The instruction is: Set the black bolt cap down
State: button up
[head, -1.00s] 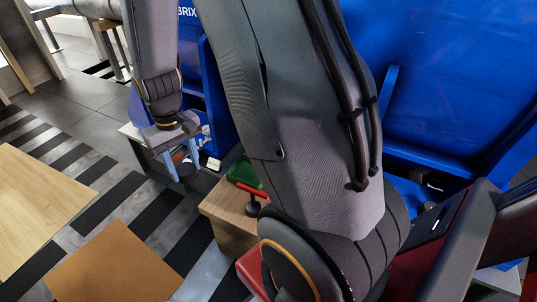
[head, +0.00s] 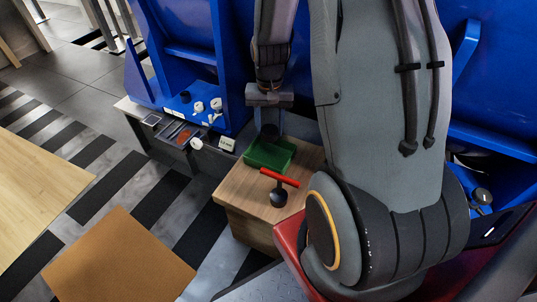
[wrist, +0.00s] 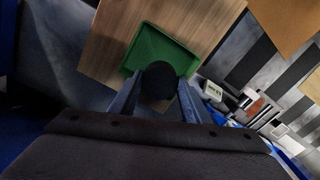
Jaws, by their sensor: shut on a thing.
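The black bolt cap (wrist: 159,80) is a dark round piece between the two fingers of my gripper (wrist: 157,92) in the wrist view. My gripper is shut on it. In the head view my gripper (head: 269,120) points down, with the dark cap (head: 269,131) at its lower end, above the far part of the green tray (head: 283,155). The tray also shows behind the cap in the wrist view (wrist: 144,48). I cannot tell whether the cap touches the tray.
The green tray stands on a wooden block (head: 240,195). A red-handled tool with a black round end (head: 279,194) lies beside the tray on the wood. Left of it is a grey shelf (head: 165,155) with small white parts and a label. Blue machine walls (head: 185,35) rise behind.

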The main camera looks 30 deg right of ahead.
notch_tip(320, 180, down, 10)
jog(key=b, duration=0.2)
jog(key=shift+d+f+b, duration=0.1)
jog(key=shift+d+b, duration=0.05)
jog(key=shift+b, duration=0.15)
jog(key=shift+f, duration=0.15)
jog(key=o, duration=1)
notch_tip(320, 180, up, 12)
jog(key=p, duration=0.3)
jog(key=s+a+r+n, duration=0.2)
jog(key=a+r, duration=0.6)
jog(key=s+a+r+n, duration=0.2)
jog(key=s+a+r, duration=0.2)
jog(key=s+a, duration=0.1)
jog(key=s+a+r+n, duration=0.3)
jog(key=s+a+r, duration=0.1)
jog(key=s+a, duration=0.1)
jog(key=s+a+r+n, duration=0.3)
jog(key=s+a+r, duration=0.1)
jog(key=s, duration=0.3)
jog(key=shift+s+a+r+y, duration=0.3)
jog(key=shift+a+r, duration=0.1)
jog(key=shift+a, duration=0.2)
